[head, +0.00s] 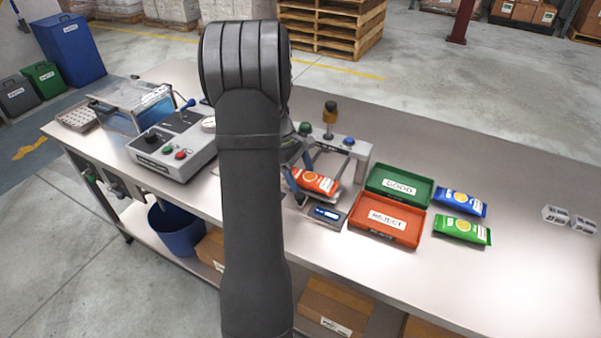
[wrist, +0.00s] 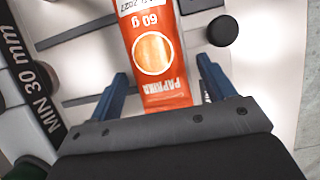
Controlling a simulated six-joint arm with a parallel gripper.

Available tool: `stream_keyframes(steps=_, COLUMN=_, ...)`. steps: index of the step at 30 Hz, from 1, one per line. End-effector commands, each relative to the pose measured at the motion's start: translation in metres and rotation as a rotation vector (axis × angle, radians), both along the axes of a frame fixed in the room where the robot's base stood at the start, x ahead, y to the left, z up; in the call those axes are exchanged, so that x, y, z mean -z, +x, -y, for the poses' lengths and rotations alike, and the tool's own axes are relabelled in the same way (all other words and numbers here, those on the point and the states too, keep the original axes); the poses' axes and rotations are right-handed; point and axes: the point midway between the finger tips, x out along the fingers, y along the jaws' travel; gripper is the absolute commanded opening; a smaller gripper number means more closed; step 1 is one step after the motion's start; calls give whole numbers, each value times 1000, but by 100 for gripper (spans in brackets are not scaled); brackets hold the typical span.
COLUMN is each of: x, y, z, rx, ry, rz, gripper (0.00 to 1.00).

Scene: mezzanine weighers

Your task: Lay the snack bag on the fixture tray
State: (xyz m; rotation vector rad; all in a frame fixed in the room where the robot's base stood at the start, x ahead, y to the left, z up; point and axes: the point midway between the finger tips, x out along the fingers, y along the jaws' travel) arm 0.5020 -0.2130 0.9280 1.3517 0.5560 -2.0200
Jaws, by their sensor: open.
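The orange-red snack bag (head: 317,183), marked paprika, lies at the fixture behind the small scale-like box in the head view. In the wrist view, the bag (wrist: 160,92) runs between the two blue fingers of my gripper (wrist: 162,70). The gripper is open, and a gap shows between the bag and each finger. Under the bag is a pale surface with dark bars, which may be the fixture tray (wrist: 87,78). I cannot tell whether the bag rests fully on it. My arm hides part of the fixture in the head view.
A green tray marked GOOD (head: 400,186) and a red tray marked REJECT (head: 386,220) stand right of the fixture. A blue bag (head: 460,202) and a green bag (head: 462,230) lie beyond. A grey control box (head: 172,147) stands left.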

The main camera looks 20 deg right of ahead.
Motion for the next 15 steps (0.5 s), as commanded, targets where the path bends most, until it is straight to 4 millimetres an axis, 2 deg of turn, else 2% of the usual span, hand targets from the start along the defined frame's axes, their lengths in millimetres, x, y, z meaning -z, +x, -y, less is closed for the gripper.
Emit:
stream_keyframes(steps=4, x=-4, y=0, z=0, rx=1, ry=0, rz=2, gripper=76)
stream_keyframes(steps=7, x=-14, y=4, z=-3, rx=-1, ry=-1, rz=4, gripper=76)
stream_keyframes(steps=15, x=-67, y=20, z=-19, rx=-2, ry=-2, rz=5, gripper=76)
